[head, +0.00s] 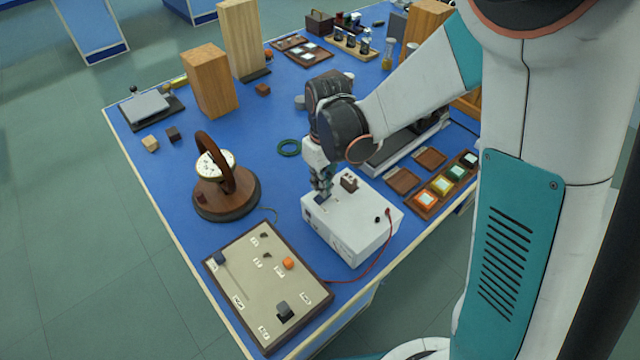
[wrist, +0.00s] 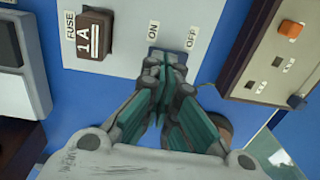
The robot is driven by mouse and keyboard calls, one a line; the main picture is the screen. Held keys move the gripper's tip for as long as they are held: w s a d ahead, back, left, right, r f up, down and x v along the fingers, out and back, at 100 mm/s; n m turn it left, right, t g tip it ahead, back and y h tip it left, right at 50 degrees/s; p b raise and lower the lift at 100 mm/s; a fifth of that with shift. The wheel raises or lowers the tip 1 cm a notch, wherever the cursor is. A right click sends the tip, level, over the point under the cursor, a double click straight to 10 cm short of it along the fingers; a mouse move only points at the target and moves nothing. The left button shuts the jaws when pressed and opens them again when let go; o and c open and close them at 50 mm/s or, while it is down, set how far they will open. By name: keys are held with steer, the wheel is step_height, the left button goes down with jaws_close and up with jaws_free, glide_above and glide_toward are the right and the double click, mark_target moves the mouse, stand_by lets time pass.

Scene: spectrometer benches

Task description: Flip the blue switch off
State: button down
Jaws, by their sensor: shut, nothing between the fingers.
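The white box (head: 350,232) stands near the bench's front edge, with a brown fuse block on top. My gripper (head: 323,195) is shut and points down at the left part of the box's top. In the wrist view, my gripper's closed fingertips (wrist: 165,70) are over the blue switch (wrist: 156,52), beside the ON and OFF labels. They hide most of the switch, so I cannot tell its position or whether they touch it. The fuse block (wrist: 95,34), marked 1 A, is left of the fingers.
A panel with knobs and an orange button (head: 288,263) lies left of the box. A round wooden stand with a dial (head: 226,205) is behind it. A red lead (head: 375,262) runs from the box to the panel. Small trays (head: 402,180) lie to the right.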

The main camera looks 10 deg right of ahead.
mark_target(317, 197)
steer(key=shift+r, duration=0.1)
step_height(317, 197, up, 14)
steer(key=a+p, duration=0.1)
steer(key=p, duration=0.4)
steer(key=shift+s+a+p, duration=0.15)
steer(key=shift+s+p, duration=0.15)
steer(key=shift+s, duration=0.1)
